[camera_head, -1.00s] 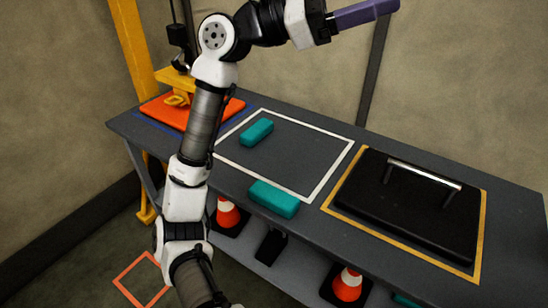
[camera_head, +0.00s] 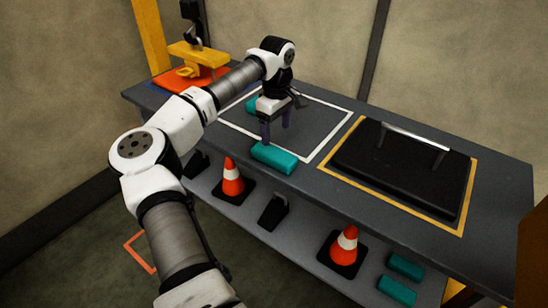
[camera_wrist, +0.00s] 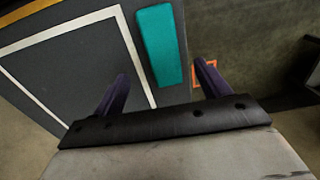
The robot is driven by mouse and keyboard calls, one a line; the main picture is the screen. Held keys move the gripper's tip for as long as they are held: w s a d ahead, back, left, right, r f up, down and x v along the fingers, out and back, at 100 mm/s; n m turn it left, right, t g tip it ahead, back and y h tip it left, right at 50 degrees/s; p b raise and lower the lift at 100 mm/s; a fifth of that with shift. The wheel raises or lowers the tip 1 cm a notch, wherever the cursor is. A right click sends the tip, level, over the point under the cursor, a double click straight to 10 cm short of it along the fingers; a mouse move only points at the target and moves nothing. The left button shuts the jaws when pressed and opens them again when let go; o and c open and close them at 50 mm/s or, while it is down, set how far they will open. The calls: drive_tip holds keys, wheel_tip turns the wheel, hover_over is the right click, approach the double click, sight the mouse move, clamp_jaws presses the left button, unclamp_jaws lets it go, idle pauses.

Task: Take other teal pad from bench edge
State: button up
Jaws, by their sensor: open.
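A teal pad (camera_head: 274,157) lies on the bench's front edge, just outside the white outlined square. It also shows in the wrist view (camera_wrist: 160,45), between the lines of my two fingers and beyond their tips. Another teal pad (camera_head: 252,104) lies inside the white square, partly hidden by my arm. My gripper (camera_head: 276,133) is open and points down, above and just behind the edge pad. In the wrist view its purple fingers (camera_wrist: 165,75) are spread wide with nothing held between them.
A black lidded panel (camera_head: 400,170) with a metal handle sits inside a yellow outline on the right. An orange plate (camera_head: 190,80) with a yellow fixture is at the left end. Cones (camera_head: 344,246) and more teal pads (camera_head: 397,291) are on the lower shelf.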

sight(276, 153)
wheel_tip(276, 153, down, 4)
drive_tip(key=shift+d+f, duration=0.1)
drive_tip(key=f, duration=0.1)
drive_tip(key=f+p, duration=0.1)
drive_tip(key=f, duration=0.3)
drive_tip(key=shift+s, duration=0.3)
drive_tip(key=c, duration=1)
drive_tip(key=shift+c, duration=0.2)
drive_tip(key=shift+r, duration=0.15)
